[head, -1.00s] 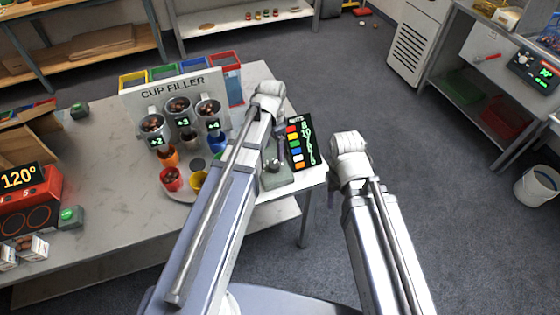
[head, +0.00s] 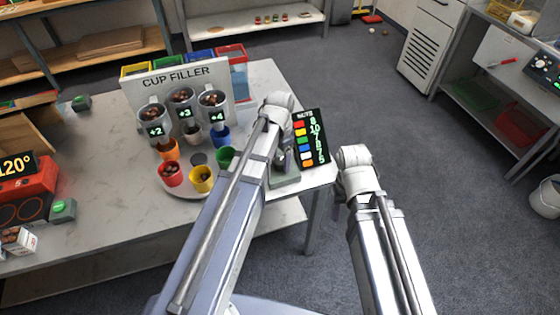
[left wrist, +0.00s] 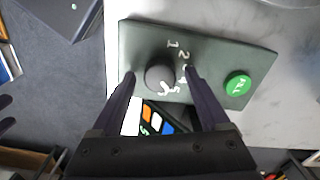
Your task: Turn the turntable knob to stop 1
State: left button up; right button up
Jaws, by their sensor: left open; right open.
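The knob (left wrist: 160,75) is a dark round cap on a grey-green control box (left wrist: 215,55), with stop numbers around it. Its pointer is hard to read. My left gripper (left wrist: 160,78) is open, with one finger on each side of the knob; I cannot tell whether they touch it. In the head view the box (head: 287,182) is partly covered by my left arm, which hides the knob. The round turntable (head: 184,192) carries red (head: 171,176), yellow (head: 202,179), green, blue and orange cups. My right gripper (head: 342,188) is mostly hidden behind its wrist, off the table's right edge.
A green FILL button (left wrist: 238,84) is on the same box. A black display board (head: 312,138) stands close beside my left gripper. The cup filler panel (head: 178,78) stands behind the turntable. The table's left middle (head: 115,165) is clear.

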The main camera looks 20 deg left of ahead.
pick_arm(q)
jog(key=shift+c, duration=0.4)
grip_shut()
dwell(0.4)
jog(key=n, duration=1.8)
jog(key=shift+n, duration=0.3)
jog(key=n, duration=0.5)
